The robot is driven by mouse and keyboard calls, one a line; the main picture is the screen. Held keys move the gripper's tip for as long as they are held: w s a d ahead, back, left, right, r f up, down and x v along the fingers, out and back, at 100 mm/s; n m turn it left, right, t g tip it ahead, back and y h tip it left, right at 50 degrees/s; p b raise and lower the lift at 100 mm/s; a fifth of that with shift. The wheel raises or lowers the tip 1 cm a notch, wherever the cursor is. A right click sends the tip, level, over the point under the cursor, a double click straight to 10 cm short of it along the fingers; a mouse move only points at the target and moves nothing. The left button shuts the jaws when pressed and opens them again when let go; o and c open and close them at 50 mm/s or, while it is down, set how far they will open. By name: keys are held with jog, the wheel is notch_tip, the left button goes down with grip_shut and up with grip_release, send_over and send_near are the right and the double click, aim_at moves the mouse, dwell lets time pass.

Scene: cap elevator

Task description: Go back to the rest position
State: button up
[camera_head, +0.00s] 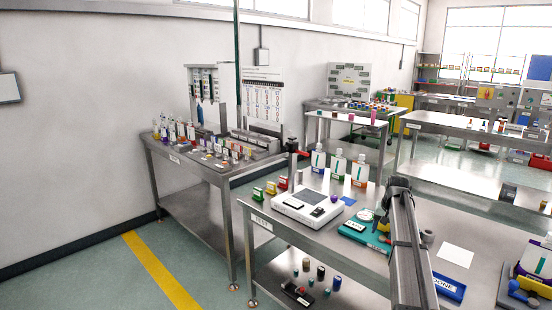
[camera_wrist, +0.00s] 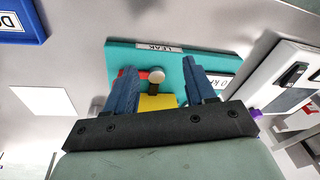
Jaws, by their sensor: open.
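My gripper (camera_wrist: 160,68) is open, its two blue fingers apart in the wrist view. It hangs over the teal LEAK station (camera_wrist: 118,57).
A white scale (camera_head: 307,207) stands left of the station, with several labelled bottles (camera_head: 338,163) behind. A blue DONE tray (camera_head: 448,286) and a white sheet (camera_head: 455,255) lie to the right. A side table (camera_head: 190,165) with bottles stands at the wall.

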jog(key=w+a+f+y, duration=0.1)
jog(key=w+a+f, duration=0.1)
jog(key=a, duration=1)
jog(key=w+a+f, duration=0.2)
jog(key=a+f, duration=0.1)
jog(key=a, duration=0.8)
jog(key=s+a+f, duration=0.5)
jog(key=a+f, duration=0.5)
jog(key=s+d+f+n+g, duration=0.1)
jog(key=s+d+f+g, duration=0.1)
jog(key=s+f, duration=1.1)
jog(key=s+d+f+n+g, duration=0.1)
jog(key=s+d+f+g, duration=0.15)
jog(key=s+f, duration=1.1)
jog(key=s+d+f+n+g, duration=0.1)
jog(key=s+f, duration=0.1)
jog(key=s, duration=0.9)
jog(key=s+d+f+n+g, duration=0.1)
jog(key=s+f+g, duration=0.1)
jog(key=s, duration=1)
jog(key=s+d+f+g+h, duration=0.1)
jog(key=s+f, duration=0.3)
jog(key=s, duration=0.7)
jog(key=shift+s+d+n, duration=0.2)
jog(key=shift+d+n, duration=0.2)
jog(key=shift+d, duration=0.1)
